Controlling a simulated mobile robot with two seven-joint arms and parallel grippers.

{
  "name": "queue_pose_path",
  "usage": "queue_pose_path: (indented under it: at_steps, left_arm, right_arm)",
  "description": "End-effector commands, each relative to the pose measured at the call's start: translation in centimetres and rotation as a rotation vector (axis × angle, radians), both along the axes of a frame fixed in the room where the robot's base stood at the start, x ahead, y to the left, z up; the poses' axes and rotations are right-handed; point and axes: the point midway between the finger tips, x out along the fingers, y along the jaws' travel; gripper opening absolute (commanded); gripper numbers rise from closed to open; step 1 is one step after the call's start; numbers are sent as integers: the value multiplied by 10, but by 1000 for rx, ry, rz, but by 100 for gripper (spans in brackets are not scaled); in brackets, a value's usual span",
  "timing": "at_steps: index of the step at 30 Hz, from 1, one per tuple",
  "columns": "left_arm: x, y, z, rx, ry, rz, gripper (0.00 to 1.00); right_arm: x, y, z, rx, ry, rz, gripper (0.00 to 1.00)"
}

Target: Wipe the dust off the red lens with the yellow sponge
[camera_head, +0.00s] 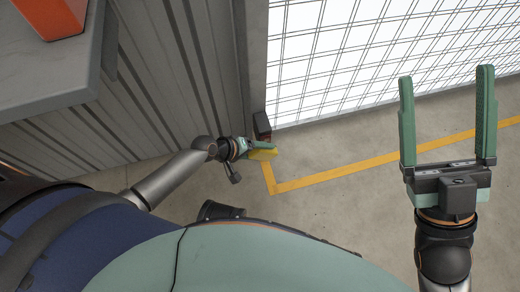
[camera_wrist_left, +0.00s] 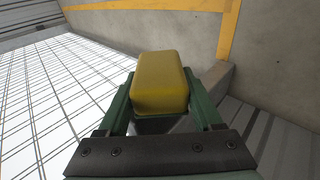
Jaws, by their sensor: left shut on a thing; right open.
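The yellow sponge (camera_head: 264,154) is in my left gripper (camera_head: 262,148), low beside the corner of the ribbed wall in the head view. In the left wrist view the sponge (camera_wrist_left: 160,84) is a rounded yellow block between the two green fingers, and the floor shows beyond it. My right gripper (camera_head: 446,76) is open and empty at the right of the head view, with its fingers wide apart. I cannot make out a red lens or dust in either view.
A dark block (camera_head: 262,124) stands at the wall corner close to my left gripper. A grey ledge (camera_head: 45,75) at the upper left bears an orange-red object (camera_head: 58,15). A bright gridded panel (camera_head: 350,50) borders the floor, which has a yellow line (camera_head: 340,174) and looks clear.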

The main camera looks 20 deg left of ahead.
Motion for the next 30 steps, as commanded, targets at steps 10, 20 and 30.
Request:
queue_pose_path:
  at_steps: [10, 20, 30]
  left_arm:
    - [4, 3, -1, 0, -1, -1, 22]
    - [9, 7, -1, 2, 0, 0, 22]
    - [15, 10, 0, 0, -2, 0, 22]
  right_arm:
    - [0, 0, -2, 1, 0, 1, 84]
    - [0, 0, -5, 2, 1, 1, 84]
    - [0, 0, -8, 2, 0, 1, 84]
